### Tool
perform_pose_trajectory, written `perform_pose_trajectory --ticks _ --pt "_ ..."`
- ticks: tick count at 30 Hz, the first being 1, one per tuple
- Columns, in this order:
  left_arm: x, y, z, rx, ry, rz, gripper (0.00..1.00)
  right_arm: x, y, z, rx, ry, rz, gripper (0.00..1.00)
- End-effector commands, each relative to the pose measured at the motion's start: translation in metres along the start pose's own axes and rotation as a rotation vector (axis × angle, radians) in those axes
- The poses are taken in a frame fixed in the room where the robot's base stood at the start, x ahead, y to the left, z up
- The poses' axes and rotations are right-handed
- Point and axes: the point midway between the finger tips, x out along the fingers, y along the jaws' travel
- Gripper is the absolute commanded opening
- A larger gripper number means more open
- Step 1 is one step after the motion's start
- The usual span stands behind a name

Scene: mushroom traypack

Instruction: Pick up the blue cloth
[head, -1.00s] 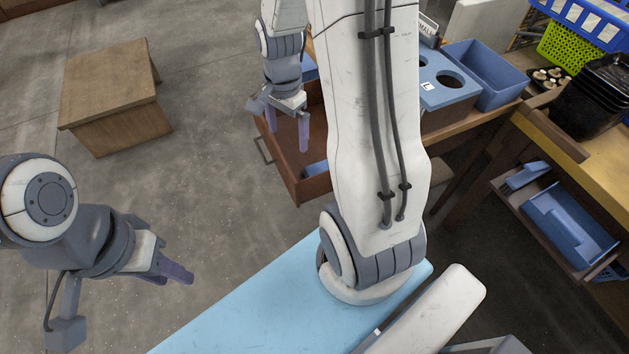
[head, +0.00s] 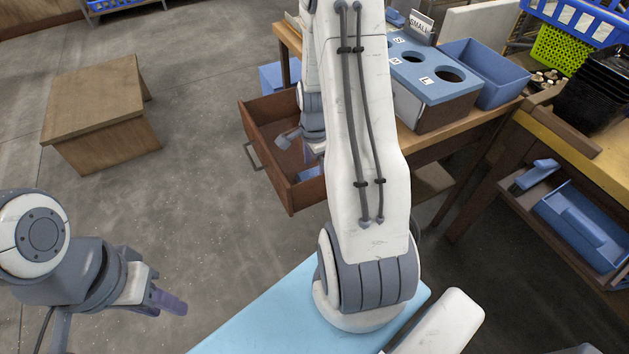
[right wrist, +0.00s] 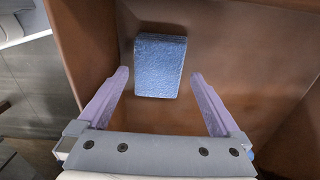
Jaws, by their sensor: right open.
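The blue cloth (right wrist: 160,66) is a folded, textured stack lying on the bottom of the open brown drawer (head: 262,165). A small part of the cloth also shows in the head view (head: 308,173), the rest being hidden by my right arm and the drawer. My right gripper (right wrist: 160,74) is open, with its purple fingertips on either side of the cloth's width in the wrist view, empty and apart from it. My left gripper (head: 168,301) hangs at the lower left, away from the drawer; its fingers overlap in view.
A blue box with round holes (head: 428,72) and a blue bin (head: 485,70) stand on the wooden table above the drawer. Black trays (head: 595,90) stand at the right. A low wooden table (head: 95,105) stands at the left on open floor. Drawer walls surround the cloth.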

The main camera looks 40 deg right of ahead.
Motion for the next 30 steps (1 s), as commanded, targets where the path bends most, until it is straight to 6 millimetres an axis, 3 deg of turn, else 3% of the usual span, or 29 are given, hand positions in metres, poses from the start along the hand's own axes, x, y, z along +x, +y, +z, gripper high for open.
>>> perform_pose_trajectory --ticks 4,12,13,18,19,30 --pt "0.007 -0.001 0.0 0.0 0.0 0.0 0.36 0.02 0.001 0.0 0.0 0.0 0.002 1.0" --pt "0.006 -0.001 0.0 0.0 0.0 0.0 0.36 0.022 0.0 0.0 0.0 0.001 -0.001 1.0" --pt "0.006 -0.001 0.0 0.0 0.0 0.0 0.36 0.022 0.0 0.0 0.0 0.001 -0.001 0.96" --pt "0.006 -0.001 0.0 0.0 0.0 0.0 0.36 0.022 0.0 0.0 0.0 0.001 -0.001 0.31" --pt "0.006 -0.001 0.0 0.0 0.0 0.0 0.36 0.022 0.0 0.0 0.0 0.001 -0.001 0.27" --pt "0.004 0.0 0.0 0.0 0.0 0.0 0.36 0.014 0.0 -0.001 0.0 0.001 -0.001 0.26"
